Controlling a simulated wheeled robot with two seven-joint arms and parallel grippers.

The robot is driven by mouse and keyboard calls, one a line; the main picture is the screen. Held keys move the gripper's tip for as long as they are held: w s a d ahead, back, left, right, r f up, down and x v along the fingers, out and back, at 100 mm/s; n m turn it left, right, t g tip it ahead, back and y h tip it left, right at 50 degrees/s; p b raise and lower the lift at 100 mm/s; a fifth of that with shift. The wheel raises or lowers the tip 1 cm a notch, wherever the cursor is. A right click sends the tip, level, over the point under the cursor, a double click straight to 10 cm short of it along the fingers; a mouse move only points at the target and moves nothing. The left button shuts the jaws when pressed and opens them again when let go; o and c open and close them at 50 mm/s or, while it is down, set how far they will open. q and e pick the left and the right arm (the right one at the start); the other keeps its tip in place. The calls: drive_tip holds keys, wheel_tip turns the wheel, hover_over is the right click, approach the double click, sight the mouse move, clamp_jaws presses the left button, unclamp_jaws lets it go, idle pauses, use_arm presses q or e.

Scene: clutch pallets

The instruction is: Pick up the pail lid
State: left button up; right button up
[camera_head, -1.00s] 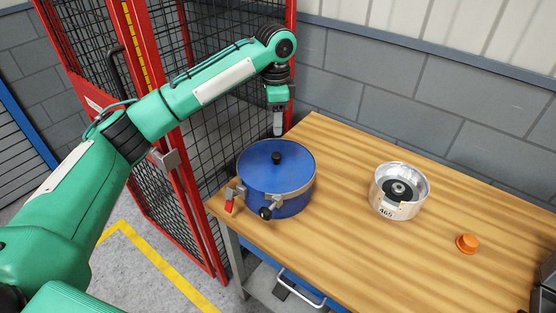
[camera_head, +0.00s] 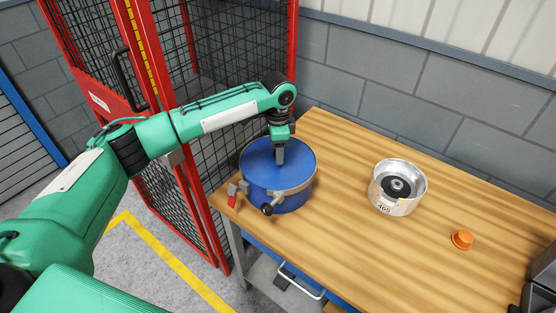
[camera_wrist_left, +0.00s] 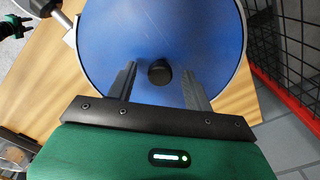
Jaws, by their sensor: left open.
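The blue pail (camera_head: 278,194) stands upright on the near left part of the table, with its round blue lid (camera_head: 257,156) on top. A metal clamp ring runs around the pail, with a red-tipped latch and a black-knobbed lever at its front. My left gripper (camera_head: 280,160) points down over the lid's middle and hides its black knob in the head view. In the left wrist view the gripper (camera_wrist_left: 159,82) is open, its two fingers on either side of the black knob (camera_wrist_left: 160,72). I cannot tell if they touch the lid (camera_wrist_left: 165,30).
A silver metal housing (camera_head: 382,200) labelled 465 stands on the wooden table (camera_head: 340,235) to the right. An orange cap (camera_head: 462,239) lies further right. A red-framed mesh cage (camera_head: 291,60) stands close behind and left of the pail. The table between pail and housing is clear.

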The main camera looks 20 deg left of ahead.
use_arm(q)
drive_tip(key=c, duration=1.1)
clamp_jaws()
drive_tip(key=shift+r, duration=0.15)
